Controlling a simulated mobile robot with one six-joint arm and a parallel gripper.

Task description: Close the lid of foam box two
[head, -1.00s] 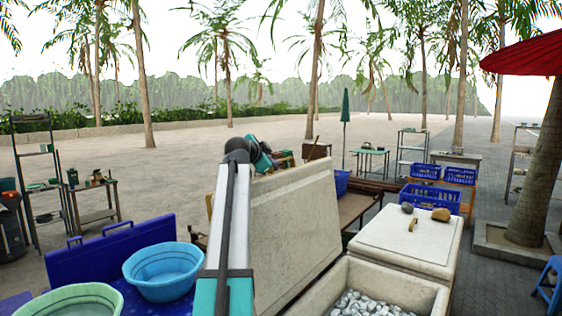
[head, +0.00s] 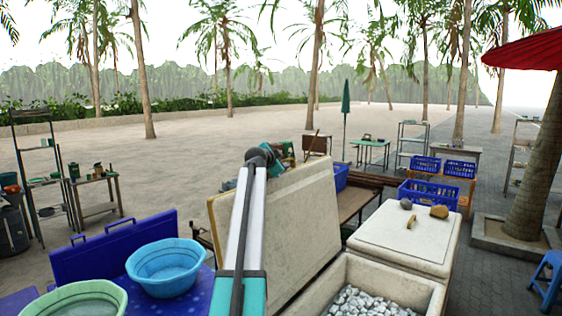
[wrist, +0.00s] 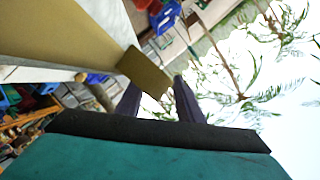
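The open foam box (head: 345,272) is off-white and full of pale ice lumps, at the bottom of the head view. Its lid (head: 300,225) stands raised and leaning at its left side. I cannot read a number on it. My gripper is partly hidden behind the lid's top edge in the head view.
A closed foam box (head: 405,240) stands behind on the right, with stones (head: 439,211) on top. Blue crates (head: 428,195), a palm trunk (head: 540,170) and a blue stool (head: 548,280) stand right.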

